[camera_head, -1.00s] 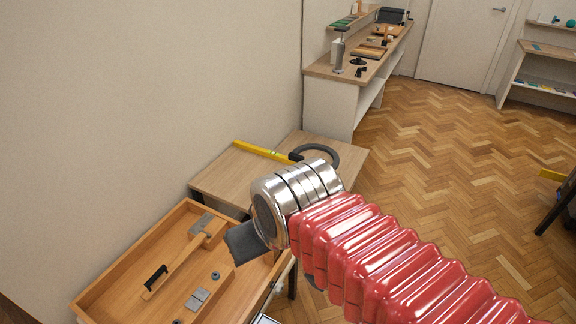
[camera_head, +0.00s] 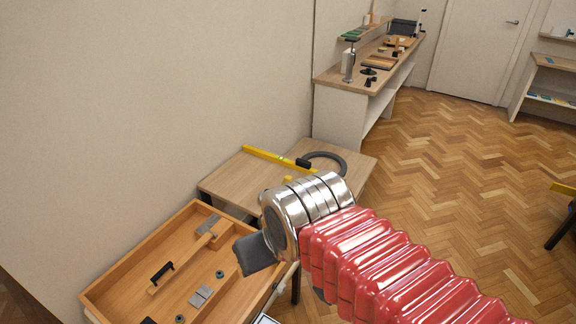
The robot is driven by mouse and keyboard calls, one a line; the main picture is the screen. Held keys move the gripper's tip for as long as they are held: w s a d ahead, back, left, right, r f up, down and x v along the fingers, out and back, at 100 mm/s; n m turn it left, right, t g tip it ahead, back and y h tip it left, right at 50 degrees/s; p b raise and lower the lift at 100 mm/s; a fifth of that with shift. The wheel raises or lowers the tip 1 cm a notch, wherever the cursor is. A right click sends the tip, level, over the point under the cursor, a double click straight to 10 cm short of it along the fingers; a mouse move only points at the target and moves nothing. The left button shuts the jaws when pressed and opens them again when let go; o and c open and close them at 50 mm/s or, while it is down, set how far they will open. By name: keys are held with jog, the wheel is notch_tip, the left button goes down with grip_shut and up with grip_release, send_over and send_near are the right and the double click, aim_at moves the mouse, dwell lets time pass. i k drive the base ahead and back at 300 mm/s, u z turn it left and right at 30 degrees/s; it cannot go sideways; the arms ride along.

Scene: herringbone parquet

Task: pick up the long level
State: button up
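A long yellow level (camera_head: 267,156) lies on the small wooden table (camera_head: 232,177), near its wall-side edge. A dark piece (camera_head: 303,163) sits at or over the level near its right part; I cannot tell if it belongs to it. My gripper (camera_head: 256,254) shows as a dark grey part beyond the metal rings of my arm. It appears above the wooden tray, in front of the table, apart from the level. Its fingers cannot be made out, so its opening is unclear.
A dark ring (camera_head: 335,157) and a small yellow piece (camera_head: 288,179) are on the table beside my arm. A wooden tray (camera_head: 112,278) with a handled divider and small metal parts stands at lower left. A workbench (camera_head: 340,111) stands behind.

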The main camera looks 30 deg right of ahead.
aim_at(301, 164)
jog(key=u, duration=3.15)
jog(key=k, duration=2.1)
